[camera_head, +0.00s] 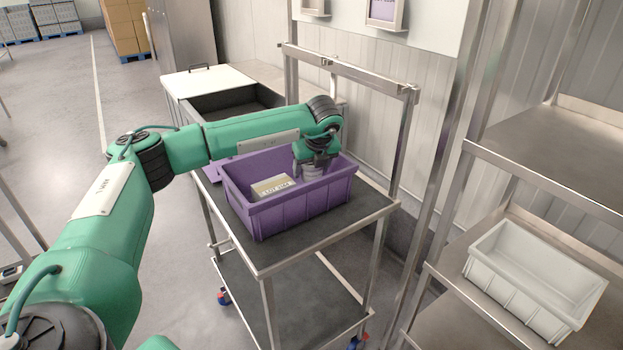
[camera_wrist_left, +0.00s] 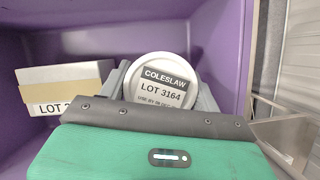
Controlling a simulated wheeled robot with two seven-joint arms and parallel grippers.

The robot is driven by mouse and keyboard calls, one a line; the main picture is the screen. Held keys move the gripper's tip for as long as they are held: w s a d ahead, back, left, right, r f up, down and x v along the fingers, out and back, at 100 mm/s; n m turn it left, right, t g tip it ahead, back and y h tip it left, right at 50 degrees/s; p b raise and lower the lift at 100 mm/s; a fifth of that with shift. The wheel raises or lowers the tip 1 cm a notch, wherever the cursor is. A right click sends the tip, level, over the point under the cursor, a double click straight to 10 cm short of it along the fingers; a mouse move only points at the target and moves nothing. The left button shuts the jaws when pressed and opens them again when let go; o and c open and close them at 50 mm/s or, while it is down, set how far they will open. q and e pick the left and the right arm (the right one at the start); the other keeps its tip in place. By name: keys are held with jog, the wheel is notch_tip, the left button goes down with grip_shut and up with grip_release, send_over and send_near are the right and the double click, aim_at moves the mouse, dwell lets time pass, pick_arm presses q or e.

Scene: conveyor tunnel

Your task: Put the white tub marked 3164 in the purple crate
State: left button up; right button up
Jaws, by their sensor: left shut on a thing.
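The purple crate (camera_head: 290,209) stands on the dark top of a metal cart. My left gripper (camera_head: 315,162) reaches down into the right part of the crate and is shut on the white tub (camera_head: 314,171). In the left wrist view the tub's round lid (camera_wrist_left: 160,72) reads COLESLAW, LOT 3164, with a gripper finger on each side. The purple crate wall (camera_wrist_left: 222,45) surrounds it there. I cannot tell whether the tub touches the crate floor. My right gripper is not in view.
A box with a LOT label (camera_head: 272,186) lies in the crate left of the tub; it also shows in the left wrist view (camera_wrist_left: 62,78). An empty white crate (camera_head: 535,275) sits on a metal shelf at right.

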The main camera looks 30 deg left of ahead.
aim_at(311, 178)
pick_arm(q)
notch_tip(311, 178, down, 4)
jog(key=shift+r, duration=0.2)
jog(key=shift+f, duration=0.25)
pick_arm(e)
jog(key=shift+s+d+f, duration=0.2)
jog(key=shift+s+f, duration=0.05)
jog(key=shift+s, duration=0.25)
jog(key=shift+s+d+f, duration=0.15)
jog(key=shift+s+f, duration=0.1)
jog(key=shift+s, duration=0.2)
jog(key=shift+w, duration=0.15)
pick_arm(q)
jog(key=o, duration=1)
jog(key=shift+f, duration=0.1)
jog(key=shift+o, duration=0.5)
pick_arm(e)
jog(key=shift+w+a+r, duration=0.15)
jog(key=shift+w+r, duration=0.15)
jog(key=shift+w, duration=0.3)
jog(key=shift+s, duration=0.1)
